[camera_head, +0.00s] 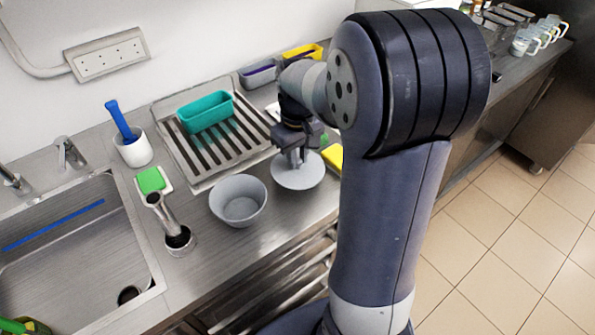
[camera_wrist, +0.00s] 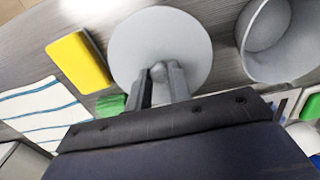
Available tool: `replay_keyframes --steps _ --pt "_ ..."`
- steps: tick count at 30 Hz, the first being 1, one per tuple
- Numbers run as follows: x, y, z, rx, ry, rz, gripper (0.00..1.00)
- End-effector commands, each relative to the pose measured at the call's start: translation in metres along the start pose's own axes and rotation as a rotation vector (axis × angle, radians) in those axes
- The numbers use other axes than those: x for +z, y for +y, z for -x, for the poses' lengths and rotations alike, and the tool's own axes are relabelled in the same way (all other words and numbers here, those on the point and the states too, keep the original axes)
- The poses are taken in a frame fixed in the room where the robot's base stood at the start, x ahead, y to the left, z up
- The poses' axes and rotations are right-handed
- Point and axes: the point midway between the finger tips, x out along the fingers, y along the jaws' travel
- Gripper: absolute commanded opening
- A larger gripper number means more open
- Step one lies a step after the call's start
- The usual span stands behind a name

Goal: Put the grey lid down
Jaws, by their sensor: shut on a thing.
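The grey lid (camera_head: 298,176) is a round disc with a small knob, at the front of the steel counter, right of the grey bowl (camera_head: 238,200). My gripper (camera_head: 296,158) is above the lid and shut on its knob. In the wrist view the lid (camera_wrist: 187,35) lies flat-on below my fingers (camera_wrist: 159,84), with the knob between the fingertips. The bowl shows at the right of the wrist view (camera_wrist: 285,40), apart from the lid. I cannot tell whether the lid touches the counter.
A yellow sponge (camera_wrist: 78,61) lies beside the lid, near a blue-striped cloth (camera_wrist: 45,115). A drying rack (camera_head: 190,152) with a teal tub (camera_head: 207,112) stands behind. The sink (camera_head: 70,250) is at left. A utensil holder (camera_head: 178,240) stands left of the bowl.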

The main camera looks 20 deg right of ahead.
Motion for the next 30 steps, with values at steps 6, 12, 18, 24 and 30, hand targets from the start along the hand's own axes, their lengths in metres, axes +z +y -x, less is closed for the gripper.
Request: replay_keyframes --steps 6,12,18,24,30 --pt "0.0 -0.001 -0.023 -0.001 -0.002 0.0 0.0" --pt "0.0 -0.001 -0.049 -0.001 -0.003 0.0 0.0" --pt "0.0 0.0 -0.051 0.001 0.002 0.0 0.0" --pt "0.0 0.0 -0.055 0.0 0.001 0.0 0.0" --pt "0.0 -0.001 -0.054 0.0 0.001 0.0 0.35"
